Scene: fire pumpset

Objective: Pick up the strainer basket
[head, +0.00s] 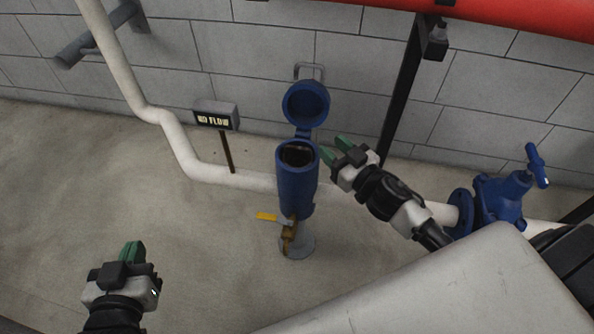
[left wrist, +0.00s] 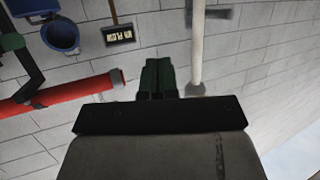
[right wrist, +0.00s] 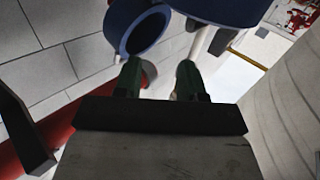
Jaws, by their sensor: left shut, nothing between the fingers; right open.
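The blue strainer housing (head: 296,190) stands upright on the pipe with its round lid (head: 306,103) swung open behind it. Inside its dark mouth (head: 298,153) a small brownish edge shows; this may be the strainer basket, but I cannot make out its shape. My right gripper (head: 338,149) is open and empty just right of the mouth. In the right wrist view the open lid (right wrist: 138,30) and part of the housing (right wrist: 220,8) show beyond its green fingers (right wrist: 158,78). My left gripper (head: 132,250) is shut and empty, low at the left, far from the housing; its fingers (left wrist: 157,76) touch.
A "NO FLOW" sign (head: 215,117) stands left of the housing. A yellow-handled drain valve (head: 267,216) sits low on the housing. A blue valve (head: 500,197) is on the white pipe at right. A black post (head: 402,95) rises behind my right gripper. The floor at left is clear.

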